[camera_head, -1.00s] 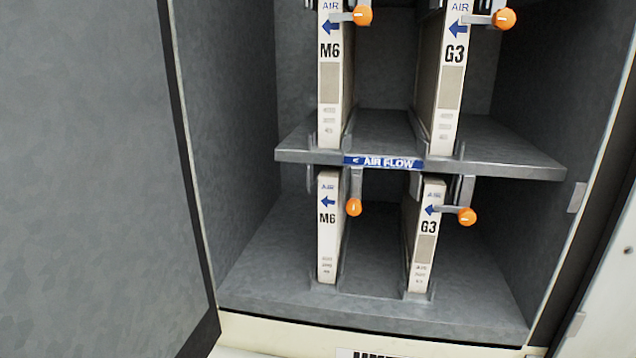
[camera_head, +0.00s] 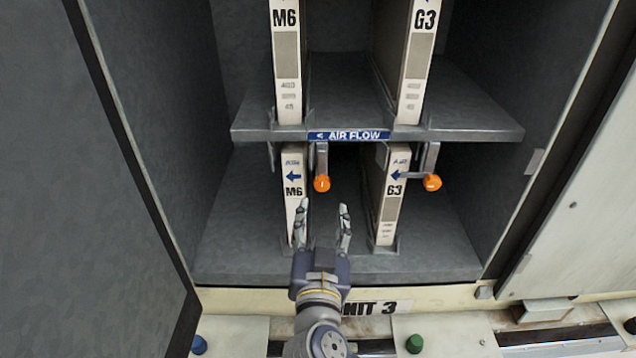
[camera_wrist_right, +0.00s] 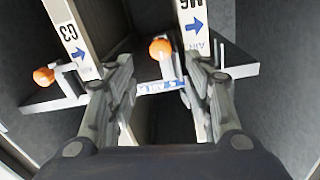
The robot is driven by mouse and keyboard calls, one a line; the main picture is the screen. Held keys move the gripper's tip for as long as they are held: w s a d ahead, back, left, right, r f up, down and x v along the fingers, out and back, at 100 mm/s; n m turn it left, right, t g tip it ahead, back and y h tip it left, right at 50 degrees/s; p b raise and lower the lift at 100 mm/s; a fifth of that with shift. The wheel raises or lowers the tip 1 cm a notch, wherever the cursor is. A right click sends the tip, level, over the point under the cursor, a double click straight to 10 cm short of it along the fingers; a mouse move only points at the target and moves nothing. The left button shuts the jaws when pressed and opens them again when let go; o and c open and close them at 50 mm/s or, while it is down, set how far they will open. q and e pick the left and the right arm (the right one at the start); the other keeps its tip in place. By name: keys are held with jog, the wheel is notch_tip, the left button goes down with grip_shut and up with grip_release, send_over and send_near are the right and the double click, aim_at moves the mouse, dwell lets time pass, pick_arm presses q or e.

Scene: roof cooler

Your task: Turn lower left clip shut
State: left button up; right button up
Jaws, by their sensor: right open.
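The lower left clip (camera_head: 321,160) hangs under the shelf, right of the lower M6 filter (camera_head: 295,200). Its orange knob (camera_head: 321,183) is at the bottom, and no arm of it shows across the filter's front. My right gripper (camera_head: 323,207) is open and empty, pointing into the lower compartment. In the head view its fingertips are just below the knob. In the right wrist view the knob (camera_wrist_right: 160,49) appears just beyond the gap between the fingers (camera_wrist_right: 160,78), apparently untouched. My left gripper is out of view.
The lower right clip's orange knob (camera_head: 432,182) has its arm across the G3 filter (camera_head: 387,205). The shelf (camera_head: 470,125) with its air-flow label lies above. The open door (camera_head: 50,200) stands left. A green knob (camera_head: 414,343) is below the cabinet.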

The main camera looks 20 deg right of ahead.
aim_at(322, 187)
jog(key=p+x, duration=0.2)
jog(key=x, duration=0.4)
jog(key=shift+w+r+p, duration=0.1)
jog(key=shift+w+p, duration=0.2)
jog(key=shift+p, duration=0.05)
jog(key=shift+w+d, duration=0.25)
jog(key=shift+w, duration=0.35)
jog(key=c, duration=1.1)
